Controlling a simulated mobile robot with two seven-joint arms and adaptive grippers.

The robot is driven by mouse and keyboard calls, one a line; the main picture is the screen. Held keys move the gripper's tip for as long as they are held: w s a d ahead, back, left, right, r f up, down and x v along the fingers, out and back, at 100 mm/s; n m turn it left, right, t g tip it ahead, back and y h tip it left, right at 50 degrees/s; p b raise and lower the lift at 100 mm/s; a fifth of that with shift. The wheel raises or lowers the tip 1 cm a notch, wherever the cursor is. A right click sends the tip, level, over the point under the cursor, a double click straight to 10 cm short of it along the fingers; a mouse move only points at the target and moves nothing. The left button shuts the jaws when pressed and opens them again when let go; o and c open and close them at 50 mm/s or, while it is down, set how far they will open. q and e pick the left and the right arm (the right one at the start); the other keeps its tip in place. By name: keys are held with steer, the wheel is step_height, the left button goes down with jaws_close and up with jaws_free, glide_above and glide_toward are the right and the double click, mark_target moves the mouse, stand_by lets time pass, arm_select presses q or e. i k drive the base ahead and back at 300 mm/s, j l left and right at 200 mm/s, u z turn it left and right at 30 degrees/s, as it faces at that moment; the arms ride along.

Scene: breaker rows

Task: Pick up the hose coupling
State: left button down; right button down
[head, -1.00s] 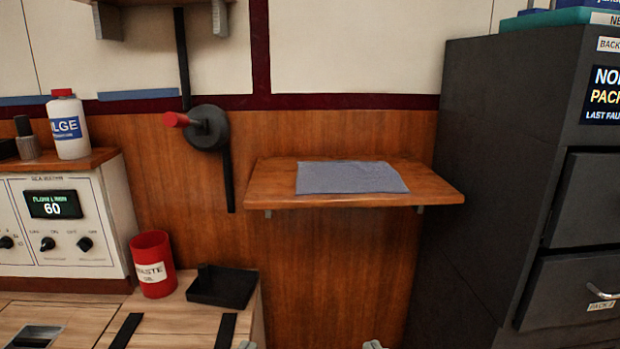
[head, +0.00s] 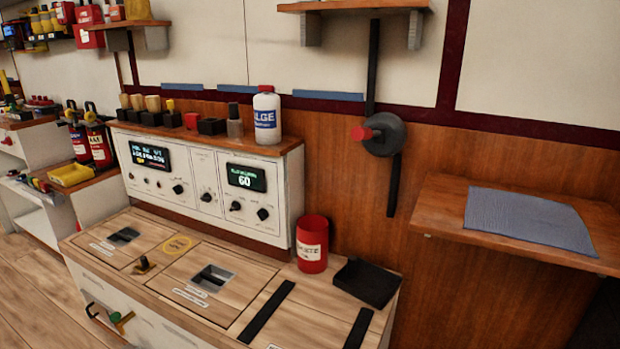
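I cannot pick out a hose coupling for certain in the head view. Small fittings in red, yellow and green lie on the far-left bench (head: 42,102) and its lower shelf, too small to tell apart. Several small items stand on the instrument console's top ledge (head: 190,135), among them a red block (head: 191,121), black blocks and a grey, dark-topped bottle (head: 234,122). None is clearly a coupling. Neither of my grippers shows in the current view.
A red waste can (head: 312,246) and a black tray (head: 367,283) stand on the wooden counter (head: 165,268). A white bottle (head: 266,117) stands on the ledge. A grey cloth (head: 530,218) lies on the right wall shelf (head: 450,211). Floor (head: 40,295) is clear at lower left.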

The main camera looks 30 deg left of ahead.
mark_target(234, 107)
steer(key=u, duration=1.6)
